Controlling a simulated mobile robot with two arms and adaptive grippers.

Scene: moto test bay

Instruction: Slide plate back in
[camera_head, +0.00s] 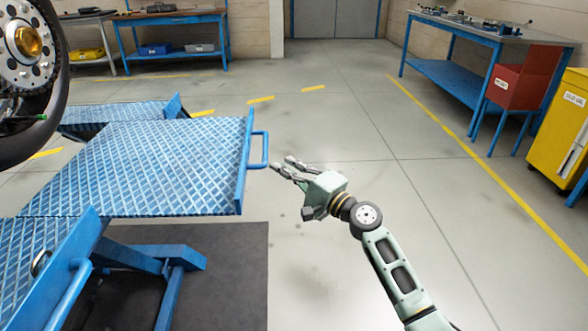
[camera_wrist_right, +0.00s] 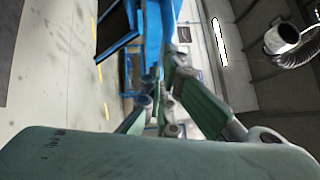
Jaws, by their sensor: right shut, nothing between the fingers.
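The blue diamond-patterned plate (camera_head: 160,160) sticks out to the right from the blue lift, roughly level. A blue loop handle (camera_head: 258,150) is on its right end. My right gripper (camera_head: 282,166) is just right of the handle, fingers pointing at it. It is shut and holds nothing. Whether a fingertip touches the handle I cannot tell. In the right wrist view, blue metal (camera_wrist_right: 153,35) shows beyond the fingers, and the green gripper body fills the bottom. My left gripper is not in view.
A motorcycle wheel (camera_head: 28,45) stands at upper left. The lift's blue frame (camera_head: 180,262) is below the plate, over a dark mat (camera_head: 225,280). A blue workbench (camera_head: 450,75), a red bin (camera_head: 525,78) and a yellow container (camera_head: 560,125) stand at right. The middle floor is clear.

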